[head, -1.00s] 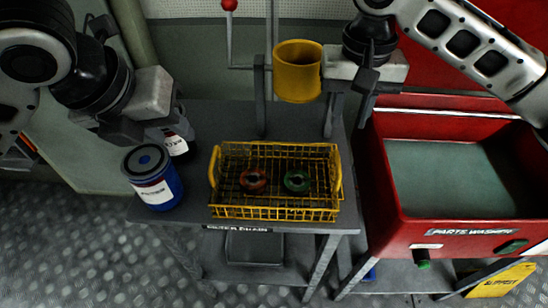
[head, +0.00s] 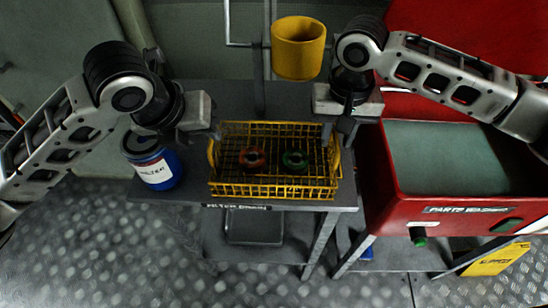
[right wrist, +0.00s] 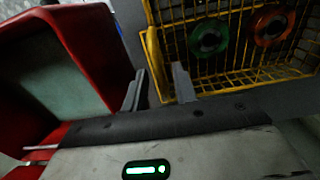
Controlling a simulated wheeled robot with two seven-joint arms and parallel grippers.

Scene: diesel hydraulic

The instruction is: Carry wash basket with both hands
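The wash basket (head: 270,190) is a yellow wire basket on the dark drain bench, with a red ring (head: 252,158) and a green ring (head: 295,160) inside. Its left handle (head: 211,158) and right handle (head: 338,160) stand at its ends. My left gripper (head: 203,137) is open just above and beside the left handle. My right gripper (head: 341,130) is open at the right handle. In the right wrist view, the yellow handle (right wrist: 153,62) shows between the two separated fingers of my right gripper (right wrist: 158,88), not clamped.
A blue filter jar (head: 152,165) stands left of the basket, close to my left gripper. The red parts washer (head: 400,222) is on the right, its grey-green top beside the bench. A yellow cup-shaped vessel (head: 298,50) hangs above the bench behind the basket.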

